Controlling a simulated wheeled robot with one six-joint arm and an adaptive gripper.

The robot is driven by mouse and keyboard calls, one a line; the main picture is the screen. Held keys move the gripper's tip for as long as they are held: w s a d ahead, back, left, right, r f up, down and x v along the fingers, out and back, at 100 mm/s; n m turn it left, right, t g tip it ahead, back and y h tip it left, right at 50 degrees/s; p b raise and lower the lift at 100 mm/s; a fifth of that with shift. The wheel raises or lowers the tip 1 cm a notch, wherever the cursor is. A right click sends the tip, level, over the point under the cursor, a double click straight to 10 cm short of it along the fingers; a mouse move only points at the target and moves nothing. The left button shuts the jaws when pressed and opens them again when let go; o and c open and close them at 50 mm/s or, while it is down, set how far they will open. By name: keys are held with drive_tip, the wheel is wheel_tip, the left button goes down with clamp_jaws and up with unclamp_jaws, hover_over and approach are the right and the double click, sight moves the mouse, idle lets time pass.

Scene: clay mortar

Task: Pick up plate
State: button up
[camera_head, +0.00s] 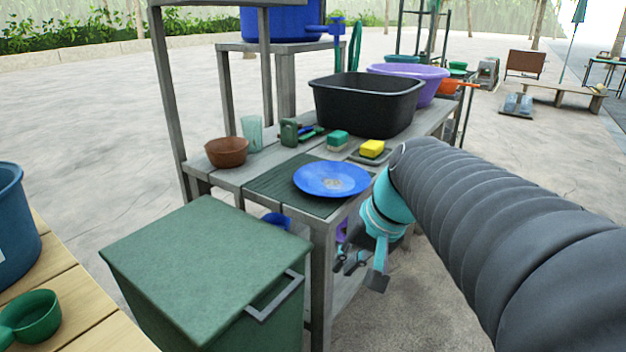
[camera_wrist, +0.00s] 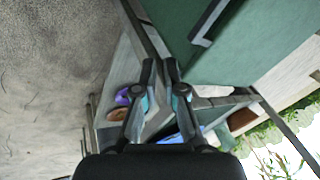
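A round blue plate (camera_head: 332,179) with a small pale patch in its middle lies flat on a dark green ribbed mat (camera_head: 276,185) on the grey wooden bench. The plate is near the bench's front corner. My gripper (camera_head: 363,272) is to the right of the plate, beside the bench edge and lower than its top, pointing down. It does not touch the plate. In the wrist view its two fingers (camera_wrist: 160,72) have a gap between their tips with nothing held. A blue shape low in that view is partly hidden, and I cannot tell whether it is the plate.
A green lidded bin (camera_head: 206,258) stands in front of the bench.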

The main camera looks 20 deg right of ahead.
drive_tip(key=w+d+r+m+t+y, duration=0.1)
drive_tip(key=w+d+r+m+y, duration=0.3)
drive_tip(key=w+d, duration=0.45)
drive_tip(key=m+t+p, duration=0.1)
drive_tip(key=t, duration=0.2)
approach(365, 187)
drive_tip(key=x, duration=0.9)
drive_tip(key=shift+f, duration=0.15)
clamp_jaws()
